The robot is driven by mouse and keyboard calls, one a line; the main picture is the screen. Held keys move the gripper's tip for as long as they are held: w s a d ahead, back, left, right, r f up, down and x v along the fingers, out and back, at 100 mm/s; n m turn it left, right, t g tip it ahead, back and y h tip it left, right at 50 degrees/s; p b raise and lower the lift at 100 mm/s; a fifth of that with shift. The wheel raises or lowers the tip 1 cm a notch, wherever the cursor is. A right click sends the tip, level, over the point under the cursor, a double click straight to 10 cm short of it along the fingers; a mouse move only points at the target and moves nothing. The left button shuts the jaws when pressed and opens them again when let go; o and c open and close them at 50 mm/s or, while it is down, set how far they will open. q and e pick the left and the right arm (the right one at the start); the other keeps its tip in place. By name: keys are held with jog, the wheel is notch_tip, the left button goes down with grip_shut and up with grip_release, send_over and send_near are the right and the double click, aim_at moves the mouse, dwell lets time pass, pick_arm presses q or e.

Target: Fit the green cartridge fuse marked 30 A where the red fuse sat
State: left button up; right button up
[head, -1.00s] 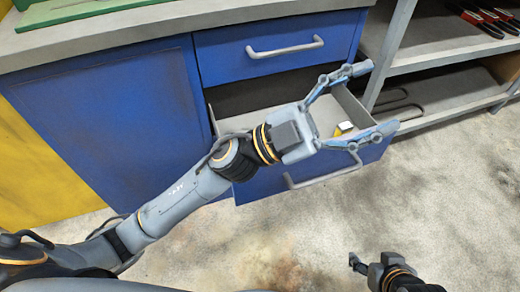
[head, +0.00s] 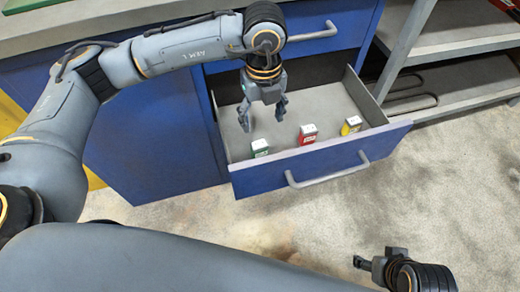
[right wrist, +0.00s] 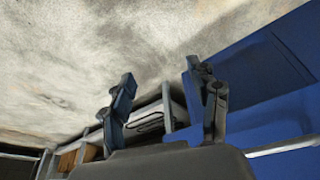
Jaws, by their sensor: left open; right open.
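An open blue drawer (head: 312,164) holds three small blocks with white tops, standing in a row near its front panel. The green one (head: 260,149) is at the left, the red one (head: 307,137) in the middle and the yellow one (head: 350,127) at the right. Their markings are too small to read. My left gripper (head: 264,122) points down over the left part of the drawer, open and empty, behind the green block and apart from it. My right gripper (head: 359,263) is low at the lower right, over the floor. Its open, empty fingers show in the right wrist view (right wrist: 163,112).
A handle (head: 328,170) sticks out from the drawer front. The closed drawer above has its own handle (head: 305,34), partly behind my left arm. Grey shelves (head: 460,45) stand at the right. The drawer's middle and the floor in front are clear.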

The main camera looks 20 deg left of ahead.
pick_arm(q)
send_over(259, 144)
jog(key=f, duration=0.5)
jog(key=shift+w+d+f+b, duration=0.1)
jog(key=shift+d+b, duration=0.3)
jog(key=shift+f, duration=0.3)
jog(key=f, duration=0.1)
jog(key=f+b, duration=0.1)
jog(key=f, duration=0.3)
jog(key=shift+a, duration=0.35)
jog(key=shift+f, duration=0.25)
jog(key=c, duration=1.3)
pick_arm(e)
jog(key=w+a+r+t+y, duration=0.1)
jog(key=w+t, duration=0.3)
jog(key=w, duration=0.4)
jog(key=shift+a+r, duration=0.4)
jog(key=shift+a, duration=0.4)
